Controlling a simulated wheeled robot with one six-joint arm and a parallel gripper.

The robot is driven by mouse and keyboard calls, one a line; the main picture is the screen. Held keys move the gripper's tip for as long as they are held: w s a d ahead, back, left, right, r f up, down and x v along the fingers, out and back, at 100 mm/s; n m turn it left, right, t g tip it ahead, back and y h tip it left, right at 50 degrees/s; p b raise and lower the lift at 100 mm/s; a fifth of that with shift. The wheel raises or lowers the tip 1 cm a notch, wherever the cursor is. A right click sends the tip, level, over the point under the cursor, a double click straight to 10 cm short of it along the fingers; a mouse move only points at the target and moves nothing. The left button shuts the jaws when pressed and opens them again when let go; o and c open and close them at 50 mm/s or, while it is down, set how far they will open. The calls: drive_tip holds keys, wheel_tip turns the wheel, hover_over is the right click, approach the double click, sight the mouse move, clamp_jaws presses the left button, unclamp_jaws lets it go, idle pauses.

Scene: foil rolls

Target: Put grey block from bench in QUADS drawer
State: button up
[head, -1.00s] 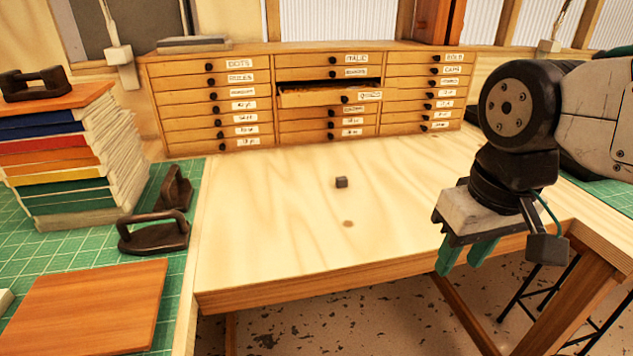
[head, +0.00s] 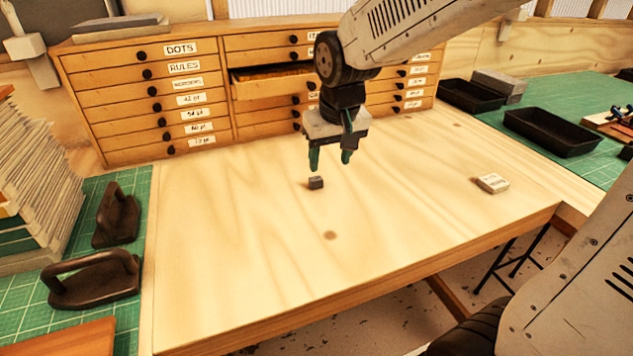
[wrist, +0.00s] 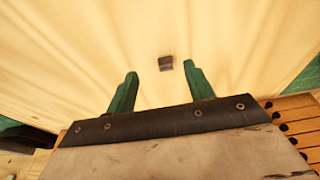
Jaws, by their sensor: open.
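The small grey block (head: 316,183) lies on the pale wooden bench (head: 240,240), in front of the drawer cabinet. In the wrist view the block (wrist: 166,63) shows beyond the fingertips, nearer the right finger. My gripper (head: 331,160) is open and empty, its green fingers pointing down above and slightly to the right of the block, apart from it. In the wrist view my gripper (wrist: 160,76) has its fingers spread. One middle-column drawer (head: 270,86) is pulled out, its inside partly visible. My arm hides its label, so I cannot read it now.
The wooden cabinet (head: 205,31) spans the bench's back. Dark-handled blocks (head: 95,280) and stacked paper stand at left on a green mat. A small pale box (head: 491,183) lies at right; black trays (head: 552,131) stand beyond. The bench around the block is clear.

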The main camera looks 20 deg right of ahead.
approach(316, 178)
drive_tip(key=x, duration=0.9)
drive_tip(key=shift+s+f, duration=0.1)
clamp_jaws()
